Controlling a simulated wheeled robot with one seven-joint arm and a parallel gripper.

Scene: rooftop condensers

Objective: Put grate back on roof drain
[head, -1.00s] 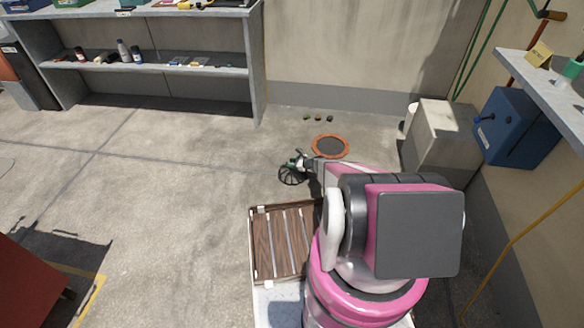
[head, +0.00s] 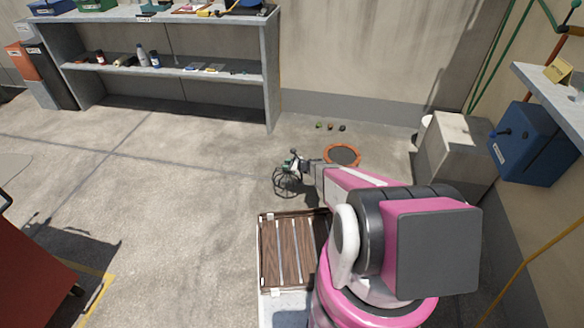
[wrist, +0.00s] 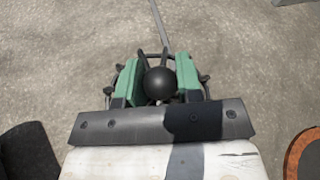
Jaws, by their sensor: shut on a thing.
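The grate is a dark domed wire cage (head: 287,182) with a round black knob on top, which shows in the wrist view (wrist: 160,83). My gripper (head: 294,162) is shut on the knob, its green fingers on either side of it. The grate hangs from it over the concrete floor. The roof drain (head: 342,155) is a dark round opening with an orange-brown rim, set in the floor just right of and beyond my gripper. Part of its rim also shows at the right edge of the wrist view (wrist: 306,155). My arm hides the near edge of the drain.
A slatted wooden panel (head: 270,250) lies in front of my arm's base. Several small objects (head: 330,127) lie beyond the drain near the wall. A grey box (head: 458,150) stands right of the drain. Grey shelving (head: 200,80) is at the back left. The floor left of the grate is clear.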

